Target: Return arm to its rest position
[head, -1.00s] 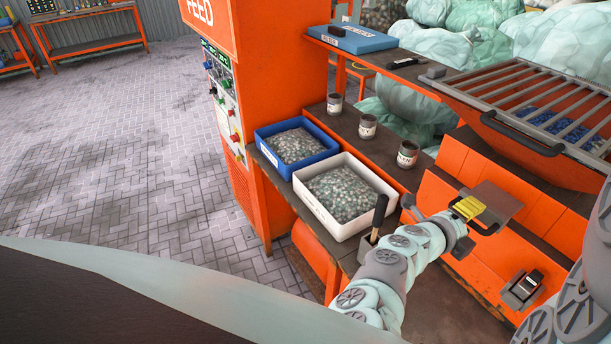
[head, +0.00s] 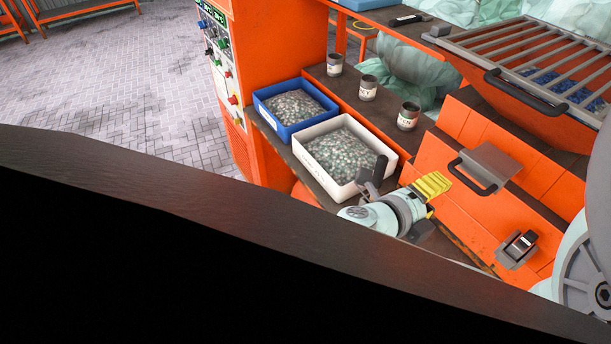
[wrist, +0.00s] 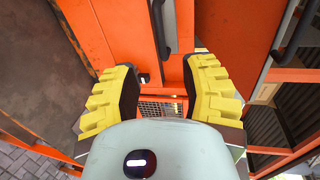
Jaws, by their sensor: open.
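My gripper (head: 432,186) shows in the head view at the lower middle right, in front of the orange machine's panels and to the right of the white bin. Its yellow fingers are partly seen there. In the wrist view my gripper (wrist: 160,100) has its two yellow, dark-padded fingers spread wide apart with nothing between them. Beyond them are an orange panel (wrist: 100,35) and a dark handle (wrist: 160,25). Most of my arm is hidden in the head view behind a large dark shape.
A white bin (head: 310,160) and a blue bin (head: 262,110) of flakes stand on the bench. Several grey cans (head: 368,88) stand behind. A grey scoop-like plate with a handle (head: 490,165) juts from the orange front. A barred grate (head: 540,55) is at upper right. Paved floor (head: 130,90) is clear at left.

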